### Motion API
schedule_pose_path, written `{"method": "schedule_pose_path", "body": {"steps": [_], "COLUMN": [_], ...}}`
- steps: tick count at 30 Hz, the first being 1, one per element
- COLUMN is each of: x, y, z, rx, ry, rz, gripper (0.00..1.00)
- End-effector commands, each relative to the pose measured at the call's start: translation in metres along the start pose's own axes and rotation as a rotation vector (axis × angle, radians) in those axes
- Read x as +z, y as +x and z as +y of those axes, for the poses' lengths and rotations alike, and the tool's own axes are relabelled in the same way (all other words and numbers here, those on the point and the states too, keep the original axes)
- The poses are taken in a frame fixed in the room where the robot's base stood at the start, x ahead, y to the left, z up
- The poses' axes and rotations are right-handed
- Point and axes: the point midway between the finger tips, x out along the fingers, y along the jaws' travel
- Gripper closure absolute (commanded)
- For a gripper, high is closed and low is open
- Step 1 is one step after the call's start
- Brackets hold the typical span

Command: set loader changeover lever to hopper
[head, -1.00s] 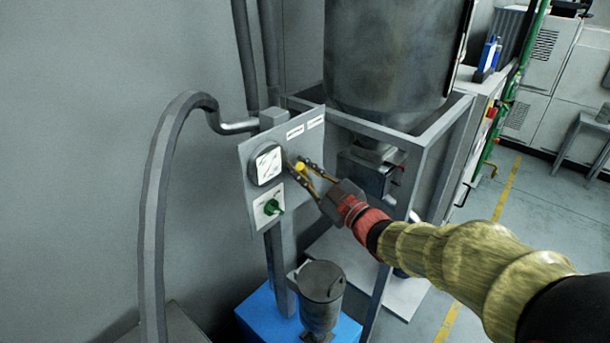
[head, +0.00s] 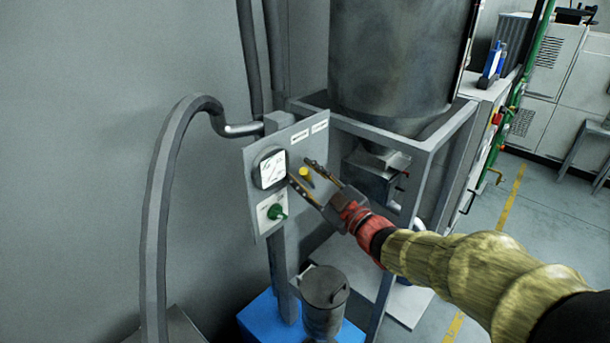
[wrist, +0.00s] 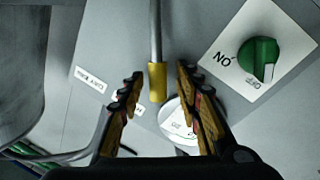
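The lever is a thin metal rod with a yellow tip (head: 305,173) on the grey panel (head: 309,148). In the wrist view the rod comes down from the top edge and its yellow end (wrist: 157,85) is between my fingers. My gripper (head: 300,171) is open at the panel, one finger on each side of the tip. In the wrist view my gripper (wrist: 160,75) shows gaps on both sides of the tip. Two white labels (head: 320,126) are on the panel's upper part; their text is too small to read in the head view.
A round gauge (head: 270,169) and a green rotary knob (head: 277,212) are on the panel left of my gripper. A large hopper (head: 400,60) in a grey frame stands behind. A bent hose (head: 152,210) is at left, a lidded canister (head: 325,290) below.

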Motion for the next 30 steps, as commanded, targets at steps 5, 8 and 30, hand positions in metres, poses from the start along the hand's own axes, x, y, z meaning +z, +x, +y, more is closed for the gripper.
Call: {"method": "schedule_pose_path", "body": {"steps": [5, 8, 30], "x": [0.000, -0.001, 0.001], "y": [0.000, -0.003, -0.116], "z": [0.001, 0.001, 0.001], "rx": [0.001, 0.002, 0.002], "ry": [0.000, 0.000, -0.001], "rz": [0.001, 0.001, -0.001], "gripper": [0.66, 0.66, 0.66]}}
